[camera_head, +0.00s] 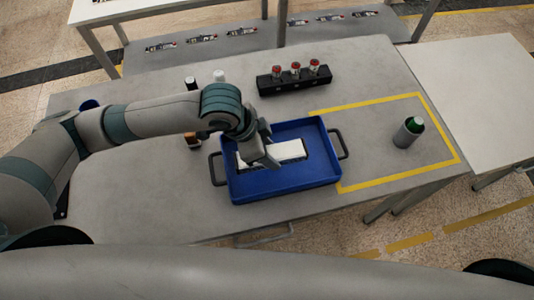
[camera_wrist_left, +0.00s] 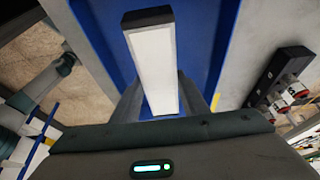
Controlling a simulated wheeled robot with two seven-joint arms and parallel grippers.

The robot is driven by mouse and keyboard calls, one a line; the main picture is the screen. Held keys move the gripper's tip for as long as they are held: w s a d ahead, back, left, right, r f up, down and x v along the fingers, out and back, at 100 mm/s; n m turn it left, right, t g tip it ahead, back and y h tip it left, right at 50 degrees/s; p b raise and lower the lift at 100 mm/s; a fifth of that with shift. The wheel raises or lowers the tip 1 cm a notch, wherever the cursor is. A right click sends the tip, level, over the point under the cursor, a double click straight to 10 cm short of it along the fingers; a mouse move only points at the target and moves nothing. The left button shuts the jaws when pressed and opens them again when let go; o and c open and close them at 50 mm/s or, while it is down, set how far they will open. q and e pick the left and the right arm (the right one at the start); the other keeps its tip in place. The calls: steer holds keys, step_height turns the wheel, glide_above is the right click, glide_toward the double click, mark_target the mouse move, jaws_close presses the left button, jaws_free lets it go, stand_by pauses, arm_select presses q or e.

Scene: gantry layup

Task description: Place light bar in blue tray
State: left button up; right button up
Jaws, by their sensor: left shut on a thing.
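The light bar (camera_head: 290,149) is a long white bar with dark ends, over the floor of the blue tray (camera_head: 285,190). My left gripper (camera_head: 262,160) reaches down into the tray area and is shut on the bar near its left part. In the left wrist view the bar (camera_wrist_left: 152,62) stretches away between the two fingers (camera_wrist_left: 158,100), with the blue tray floor behind it. I cannot tell whether the bar touches the tray floor. My right gripper is not in view.
The tray has dark handles on its left and right. A black holder with red-topped parts (camera_head: 294,79) stands behind it. A grey can with a green top (camera_head: 408,132) stands on the right, inside a yellow outline. Small bottles stand behind my left arm.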

arm_select(q)
steer(key=shift+w+a+f, duration=0.35)
steer(key=shift+w+f, duration=0.05)
steer(key=shift+w, duration=0.15)
steer(key=shift+s+f+p, duration=0.1)
steer(key=shift+f+p, duration=0.5)
steer(key=shift+f, duration=1.4)
steer(key=shift+f, duration=0.1)
steer(key=o, duration=1.2)
